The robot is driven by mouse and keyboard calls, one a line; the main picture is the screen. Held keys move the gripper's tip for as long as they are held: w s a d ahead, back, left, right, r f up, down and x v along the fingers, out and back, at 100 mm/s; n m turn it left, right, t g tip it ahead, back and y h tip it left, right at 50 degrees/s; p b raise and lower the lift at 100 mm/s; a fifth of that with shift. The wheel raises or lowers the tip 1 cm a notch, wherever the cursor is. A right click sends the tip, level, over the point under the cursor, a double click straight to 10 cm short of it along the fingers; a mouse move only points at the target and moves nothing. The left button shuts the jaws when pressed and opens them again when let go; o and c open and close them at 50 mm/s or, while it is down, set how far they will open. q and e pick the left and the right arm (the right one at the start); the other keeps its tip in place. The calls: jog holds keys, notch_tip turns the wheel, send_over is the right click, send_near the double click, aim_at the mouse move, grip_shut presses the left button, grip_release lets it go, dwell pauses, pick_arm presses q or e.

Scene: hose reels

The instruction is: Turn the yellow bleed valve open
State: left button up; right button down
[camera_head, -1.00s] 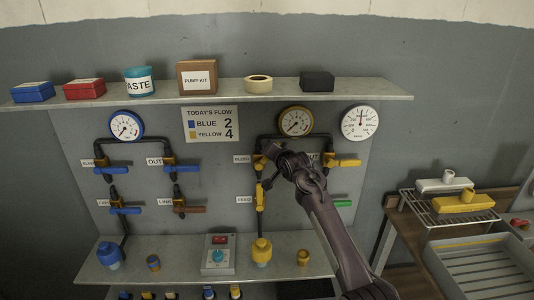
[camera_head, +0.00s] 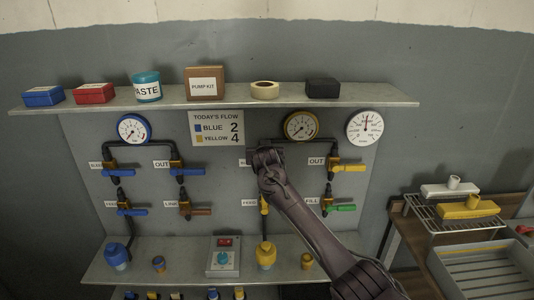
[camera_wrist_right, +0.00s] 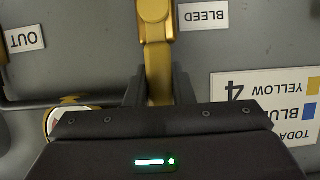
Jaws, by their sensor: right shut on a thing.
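The yellow bleed valve (camera_wrist_right: 154,12) shows at the top of the right wrist view, beside the upside-down BLEED label (camera_wrist_right: 203,16). Its yellow lever (camera_wrist_right: 158,60) runs straight down the picture from the valve body to between my right fingers. My right gripper (camera_wrist_right: 160,82) is shut on this lever, one finger on each side. In the head view my right gripper (camera_head: 265,158) covers the bleed valve and part of its label. My left gripper is not in view.
The yellow gauge (camera_head: 300,126) and the flow sign (camera_head: 216,127) are close above the gripper. The OUT valve (camera_head: 347,168) and FILL valve (camera_head: 340,208) stand to the right. A shelf (camera_head: 380,100) with boxes and tape juts out above.

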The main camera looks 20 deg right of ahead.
jog(key=shift+a+f, duration=0.1)
dwell(0.4)
jog(key=c, duration=1.2)
grip_release()
jog(key=shift+c, duration=0.2)
jog(key=b+v, duration=0.2)
jog(key=v, duration=0.5)
jog(key=shift+s+a, duration=0.2)
jog(key=shift+s, duration=0.1)
